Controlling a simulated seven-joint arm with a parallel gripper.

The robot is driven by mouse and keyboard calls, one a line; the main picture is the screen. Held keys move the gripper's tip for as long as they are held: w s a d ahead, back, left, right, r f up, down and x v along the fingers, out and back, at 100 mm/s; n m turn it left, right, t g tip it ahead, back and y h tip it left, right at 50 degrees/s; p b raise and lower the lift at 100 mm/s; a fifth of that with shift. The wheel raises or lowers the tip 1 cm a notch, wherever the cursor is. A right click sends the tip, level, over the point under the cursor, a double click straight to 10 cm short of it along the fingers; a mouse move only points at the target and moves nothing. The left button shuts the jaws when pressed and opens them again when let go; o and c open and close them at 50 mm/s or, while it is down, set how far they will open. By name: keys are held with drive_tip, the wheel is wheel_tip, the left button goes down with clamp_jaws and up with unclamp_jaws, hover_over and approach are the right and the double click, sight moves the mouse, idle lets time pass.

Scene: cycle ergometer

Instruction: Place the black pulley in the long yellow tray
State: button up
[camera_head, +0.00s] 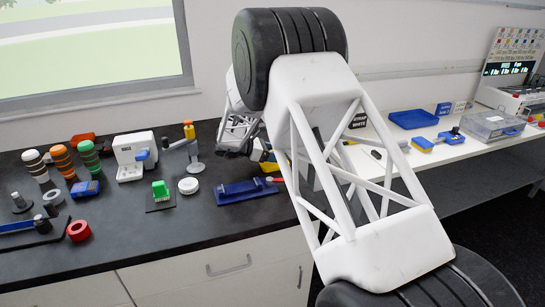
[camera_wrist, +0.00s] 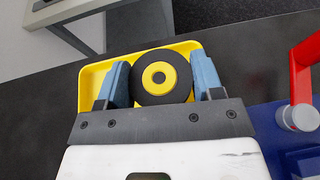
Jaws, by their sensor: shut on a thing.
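In the wrist view, the black pulley (camera_wrist: 143,85) is a dark wheel with a yellow hub and a dark centre hole. My gripper (camera_wrist: 161,77) is shut on it, with one blue finger against each side. The yellow tray (camera_wrist: 92,79) lies behind and around the pulley in this view, with its rim showing at the left and top. I cannot tell whether the pulley touches the tray floor. In the head view, part of the yellow tray (camera_head: 268,163) shows beside my arm; the pulley is hidden there.
A white machine (camera_head: 131,157) and several small parts stand farther left on the dark bench. The dark bench's front strip is clear.

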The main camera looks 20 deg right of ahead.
drive_tip(key=shift+f, duration=0.65)
drive_tip(key=shift+f, duration=0.1)
drive_tip(key=o, duration=0.7)
drive_tip(key=shift+o, duration=0.2)
drive_tip(key=shift+a, duration=0.15)
drive_tip(key=v, duration=1.2)
